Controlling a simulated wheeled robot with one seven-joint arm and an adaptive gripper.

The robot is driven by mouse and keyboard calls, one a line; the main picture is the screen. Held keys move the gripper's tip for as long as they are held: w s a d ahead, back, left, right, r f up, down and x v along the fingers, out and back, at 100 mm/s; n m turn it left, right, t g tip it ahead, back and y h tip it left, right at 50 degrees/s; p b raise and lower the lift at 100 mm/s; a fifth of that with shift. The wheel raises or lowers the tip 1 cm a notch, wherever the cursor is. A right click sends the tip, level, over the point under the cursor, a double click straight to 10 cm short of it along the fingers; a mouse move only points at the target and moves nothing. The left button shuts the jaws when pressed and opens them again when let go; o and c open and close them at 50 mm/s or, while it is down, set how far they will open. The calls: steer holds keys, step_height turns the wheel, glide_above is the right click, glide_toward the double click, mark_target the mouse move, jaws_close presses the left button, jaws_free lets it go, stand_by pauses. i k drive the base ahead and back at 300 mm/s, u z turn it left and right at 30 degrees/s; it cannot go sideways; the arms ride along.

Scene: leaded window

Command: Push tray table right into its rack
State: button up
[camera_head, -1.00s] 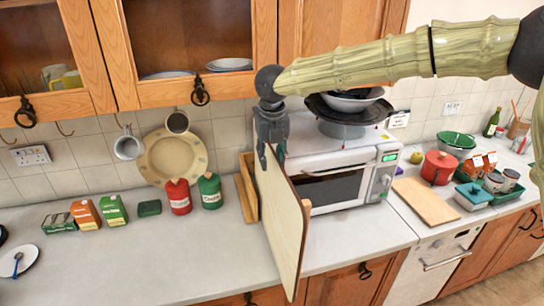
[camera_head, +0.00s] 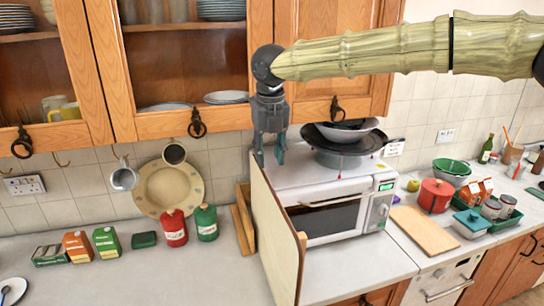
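The tray table (camera_head: 275,230) is a thin, pale upright board with a brown wooden front edge. It stands on edge on the counter, jutting toward the viewer, and its lower front is cut off by the frame. The wooden rack (camera_head: 243,218) stands at the back of the counter, just left of the tray table and partly hidden behind it. My gripper (camera_head: 270,158) points down at the tray table's far upper corner. Its two dark fingers are apart with nothing seen between them. The tips are near the top edge; I cannot tell whether they touch it.
A white microwave (camera_head: 335,212) stands close to the right, with a pan and bowl (camera_head: 345,145) on top. Red and green canisters (camera_head: 174,229) stand left of the rack. Cupboards (camera_head: 200,60) hang close behind my gripper.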

mark_target(281, 250)
steer(key=k, duration=1)
